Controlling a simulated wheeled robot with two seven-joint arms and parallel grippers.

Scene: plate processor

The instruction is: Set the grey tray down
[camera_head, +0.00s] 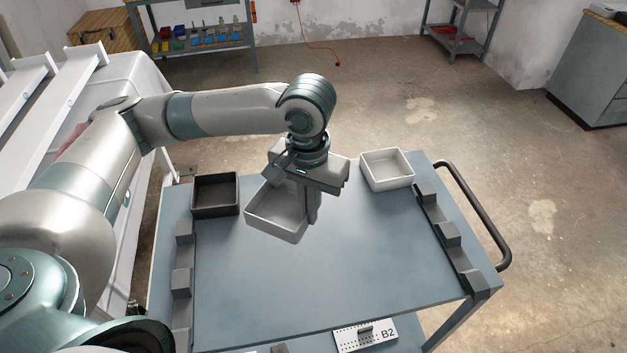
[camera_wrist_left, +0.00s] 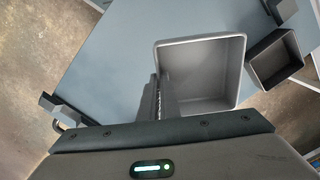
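The grey tray (camera_head: 271,228) is an open, empty box over the far middle part of the blue-grey cart top (camera_head: 300,290). My left gripper (camera_head: 312,212) points down at the tray's right side, with its fingers shut on the wall there. In the left wrist view the fingers (camera_wrist_left: 160,98) meet one side wall of the grey tray (camera_wrist_left: 200,48). The tray looks larger and nearer than its neighbour, so it seems held a little above the cart. The gap beneath it is hard to judge. My right gripper is in neither view.
A black tray (camera_head: 215,209) stands just left of the grey tray, and a white tray (camera_head: 388,180) stands at the far right. Dark notched rails (camera_head: 449,236) run along the cart's sides. A handle (camera_head: 482,212) is on the right. The cart's middle and front are clear.

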